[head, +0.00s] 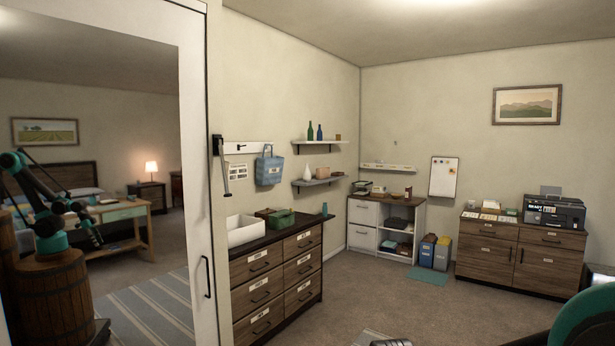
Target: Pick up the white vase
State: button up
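A small white vase (306,173) with a narrow neck stands on the lower wall shelf (318,181), above the dark-topped chest of drawers. It looks upright and sits toward the shelf's left end. My gripper is not clearly seen. A teal and black part of my arm shows at the bottom right corner, and a small grey metallic piece cut off by the bottom edge may belong to my gripper. No finger opening can be made out. The vase is far from these parts and nothing touches it.
The chest of drawers (276,276) below the shelf carries a white bin (246,231), a green box (281,218) and a teal bottle (324,209). An upper shelf (322,142) holds bottles. A white-framed panel stands at left, showing a bedroom and a teal-jointed arm. Open carpet lies ahead.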

aim_at(306, 174)
jog(key=i+l+z, duration=0.35)
jog(key=i, duration=0.6)
jog(key=i+j+z, duration=0.1)
jog(key=i+z, duration=0.3)
jog(key=i, duration=0.5)
jog(key=i+z, duration=0.25)
jog(key=i, duration=0.7)
jog(key=i+z, duration=0.25)
jog(key=i, duration=0.7)
jog(key=i+j+u, duration=0.15)
jog(key=i+u, duration=0.25)
jog(key=i, duration=0.25)
jog(key=i+u, duration=0.35)
jog(key=i, duration=0.35)
jog(key=i+l+u, duration=0.4)
jog(key=i, duration=0.25)
jog(key=j, duration=0.1)
